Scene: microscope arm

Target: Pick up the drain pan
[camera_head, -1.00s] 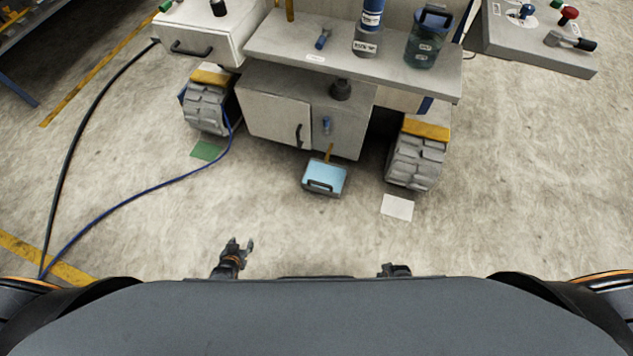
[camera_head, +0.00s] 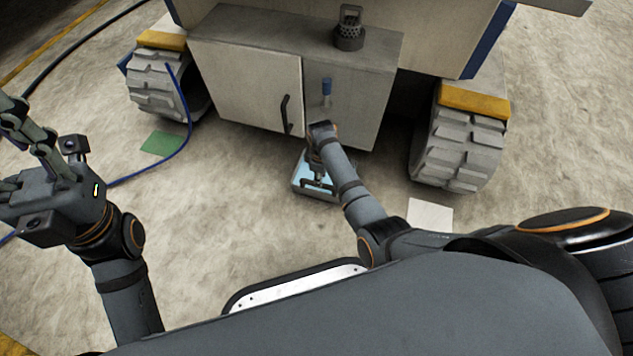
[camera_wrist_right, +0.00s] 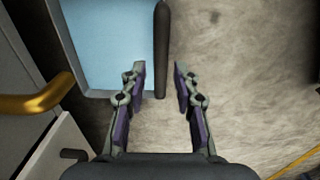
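The drain pan (camera_head: 299,187) is a shallow grey tray with light blue inside. It sits on the floor below the cabinet front, partly hidden by my right arm. In the right wrist view its blue inside (camera_wrist_right: 110,45) is at upper left, and its dark bar handle (camera_wrist_right: 162,45) runs down between my fingers. My right gripper (camera_wrist_right: 160,75) is open around the end of the handle, with a gap on each side. It also shows over the pan in the head view (camera_head: 318,182). My left gripper (camera_head: 18,145) is open and empty, raised at the left edge.
A grey cabinet (camera_head: 250,85) stands behind the pan, between two treaded wheels (camera_head: 165,90) (camera_head: 455,140). A brass pipe (camera_wrist_right: 40,98) juts in close to the pan in the wrist view. A blue hose (camera_head: 183,100) lies at left.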

